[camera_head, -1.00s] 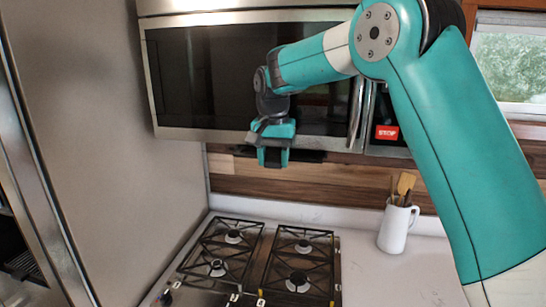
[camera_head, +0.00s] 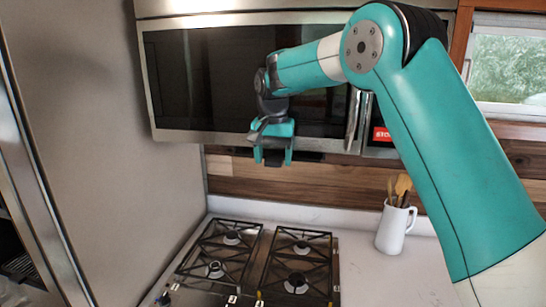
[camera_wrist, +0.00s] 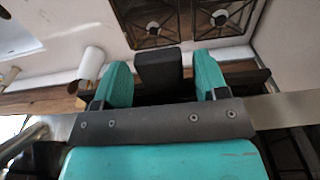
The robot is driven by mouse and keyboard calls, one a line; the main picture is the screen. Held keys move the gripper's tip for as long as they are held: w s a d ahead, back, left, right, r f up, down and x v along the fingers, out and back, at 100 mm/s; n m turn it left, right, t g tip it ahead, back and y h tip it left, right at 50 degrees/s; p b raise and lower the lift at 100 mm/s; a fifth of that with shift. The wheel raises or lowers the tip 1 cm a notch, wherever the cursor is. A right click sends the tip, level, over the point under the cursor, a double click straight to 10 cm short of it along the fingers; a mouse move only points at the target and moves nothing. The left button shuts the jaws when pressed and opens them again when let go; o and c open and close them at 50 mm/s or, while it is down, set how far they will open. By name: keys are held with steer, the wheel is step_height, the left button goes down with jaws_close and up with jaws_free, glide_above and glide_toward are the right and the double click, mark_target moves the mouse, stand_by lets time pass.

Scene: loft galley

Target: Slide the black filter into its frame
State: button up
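My gripper (camera_head: 273,160) is under the front lower edge of the microwave (camera_head: 240,134). In the wrist view its two teal fingers (camera_wrist: 160,60) stand apart, with a black block (camera_wrist: 160,72) between them, which looks like the filter or its grip. A gap shows between the block and the right finger; the block is close to the left one. A dark bar (camera_wrist: 240,77) runs behind the fingers on both sides, also seen as a dark strip (camera_head: 309,156) under the microwave. I cannot tell whether this bar is the frame or more of the filter; its seating is hidden.
Below is a gas cooktop (camera_head: 250,262) with black grates. A white jug (camera_head: 394,228) with wooden utensils stands on the pale counter to the right. A tall grey panel (camera_head: 110,130) closes the left side. The space between gripper and cooktop is clear.

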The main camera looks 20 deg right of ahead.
steer(key=shift+o, duration=0.4)
steer(key=shift+r, duration=0.1)
steer(key=shift+r+b, duration=0.3)
step_height(320, 180, up, 7)
steer(key=shift+s+a+f, duration=0.1)
steer(key=shift+s+f, duration=0.05)
